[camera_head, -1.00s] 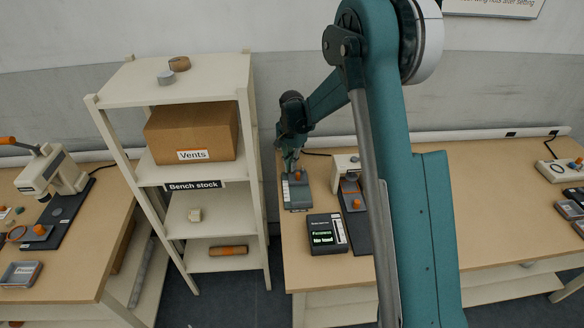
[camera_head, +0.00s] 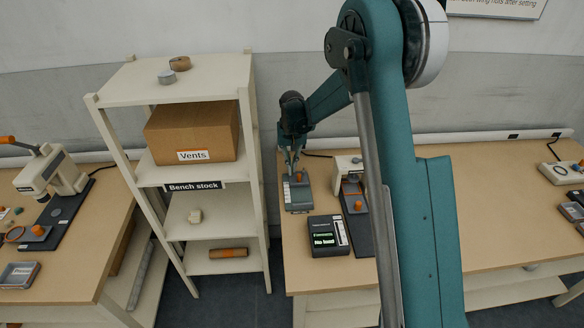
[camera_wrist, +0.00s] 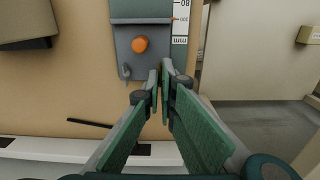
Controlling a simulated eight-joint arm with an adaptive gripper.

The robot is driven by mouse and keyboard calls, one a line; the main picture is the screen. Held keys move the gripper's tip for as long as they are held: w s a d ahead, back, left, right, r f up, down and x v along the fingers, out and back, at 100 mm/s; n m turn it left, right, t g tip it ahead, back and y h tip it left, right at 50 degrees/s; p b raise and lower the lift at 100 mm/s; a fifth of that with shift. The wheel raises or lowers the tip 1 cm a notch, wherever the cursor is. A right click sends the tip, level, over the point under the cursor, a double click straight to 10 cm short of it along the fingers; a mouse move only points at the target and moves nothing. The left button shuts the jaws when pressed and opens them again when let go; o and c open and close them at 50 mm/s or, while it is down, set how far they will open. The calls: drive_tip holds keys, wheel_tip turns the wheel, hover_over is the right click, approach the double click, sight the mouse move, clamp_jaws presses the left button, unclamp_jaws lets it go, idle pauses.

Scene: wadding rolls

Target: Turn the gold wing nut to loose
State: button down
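A grey fixture (camera_head: 298,198) with an orange knob (camera_wrist: 140,44) and a scale strip (camera_wrist: 181,22) stands at the left end of the middle bench. A small grey hook-shaped part (camera_wrist: 124,72) sticks out from its near edge in the wrist view. My gripper (camera_head: 291,171) is over the fixture's back end. In the wrist view my gripper (camera_wrist: 160,76) has its fingertips close together, beside the fixture's lower right corner, with nothing visible between them. I cannot make out a gold wing nut; it may be hidden or too small to tell.
A dark display box (camera_head: 328,238) and a cream press on a dark base (camera_head: 356,228) stand close by on the bench (camera_head: 300,272). A shelf unit (camera_head: 247,100) with a Vents box (camera_head: 190,133) rises left of the bench. The wall is close behind.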

idle(0.4)
drive_tip(key=c, duration=2.7)
unclamp_jaws()
drive_tip(key=shift+r, duration=0.1)
wheel_tip(320, 180, up, 12)
drive_tip(key=shift+f, duration=0.1)
drive_tip(key=shift+s, duration=0.1)
